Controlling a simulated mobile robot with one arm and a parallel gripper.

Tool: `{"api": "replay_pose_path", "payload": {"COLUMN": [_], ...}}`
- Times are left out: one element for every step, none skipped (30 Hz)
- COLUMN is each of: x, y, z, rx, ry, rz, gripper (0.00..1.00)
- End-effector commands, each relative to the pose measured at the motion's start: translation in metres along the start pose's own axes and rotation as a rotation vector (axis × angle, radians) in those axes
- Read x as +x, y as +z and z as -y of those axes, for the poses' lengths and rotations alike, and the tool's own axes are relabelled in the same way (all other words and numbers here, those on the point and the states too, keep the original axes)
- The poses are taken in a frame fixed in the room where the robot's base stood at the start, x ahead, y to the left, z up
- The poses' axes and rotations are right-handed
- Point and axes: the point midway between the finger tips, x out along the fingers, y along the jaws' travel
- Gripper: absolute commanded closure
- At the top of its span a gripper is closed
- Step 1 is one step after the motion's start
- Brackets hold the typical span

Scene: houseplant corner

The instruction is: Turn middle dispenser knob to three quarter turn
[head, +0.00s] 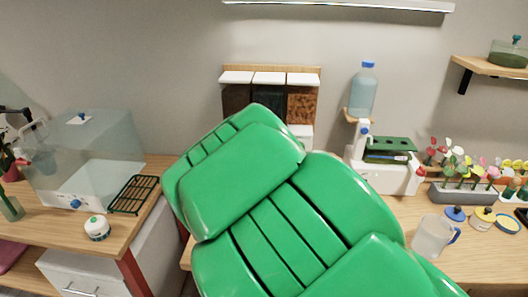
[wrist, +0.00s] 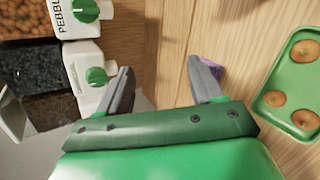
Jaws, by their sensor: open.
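The three-part dispenser stands against the wall in the head view, with white lids over a dark brown left bin (head: 237,97), a dark middle bin (head: 269,93) and an orange-brown right bin (head: 302,100). My green arm hides its lower front and the knobs there. In the wrist view, the middle knob (wrist: 96,76) is green on a white block beside the black-filled bin (wrist: 32,92). The pebble bin's green knob (wrist: 85,10) is above it. My gripper (wrist: 160,65) is open and empty. Its left finger is just right of the middle knob, apparently not around it. The third knob is hidden.
A green tray (wrist: 262,104) with several round brown items lies right in the wrist view. A small purple thing (wrist: 211,66) is partly behind the right finger. In the head view, a bottle stand (head: 361,90), flowers and a clear jug (head: 431,237) stand to the right.

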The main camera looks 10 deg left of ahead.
Motion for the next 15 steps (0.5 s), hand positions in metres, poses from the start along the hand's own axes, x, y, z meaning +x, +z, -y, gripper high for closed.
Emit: {"api": "replay_pose_path", "payload": {"x": [0.007, 0.009, 0.013, 0.016, 0.018, 0.019, 0.02, 0.02, 0.021, 0.021, 0.02, 0.018, 0.017, 0.017, 0.016], "y": [-0.005, -0.007, -0.011, -0.014, -0.016, -0.02, -0.024, -0.027, -0.031, -0.034, -0.038, -0.042, -0.044, -0.046, -0.049], "z": [-0.006, -0.011, -0.018, -0.022, -0.026, -0.033, -0.039, -0.043, -0.048, -0.052, -0.055, -0.06, -0.063, -0.065, -0.068], "rx": [-0.062, -0.102, -0.155, -0.195, -0.234, -0.287, -0.327, -0.364, -0.412, -0.445, -0.477, -0.513, -0.537, -0.559, -0.582], "ry": [0.046, 0.076, 0.12, 0.147, 0.178, 0.218, 0.251, 0.279, 0.313, 0.339, 0.362, 0.393, 0.412, 0.427, 0.445], "rz": [0.023, 0.039, 0.063, 0.079, 0.099, 0.124, 0.143, 0.163, 0.188, 0.207, 0.223, 0.246, 0.261, 0.274, 0.289], "gripper": [0.34, 0.34, 0.34, 0.34, 0.34, 0.34, 0.34, 0.34, 0.34, 0.34, 0.34, 0.34, 0.34, 0.34, 0.34]}}
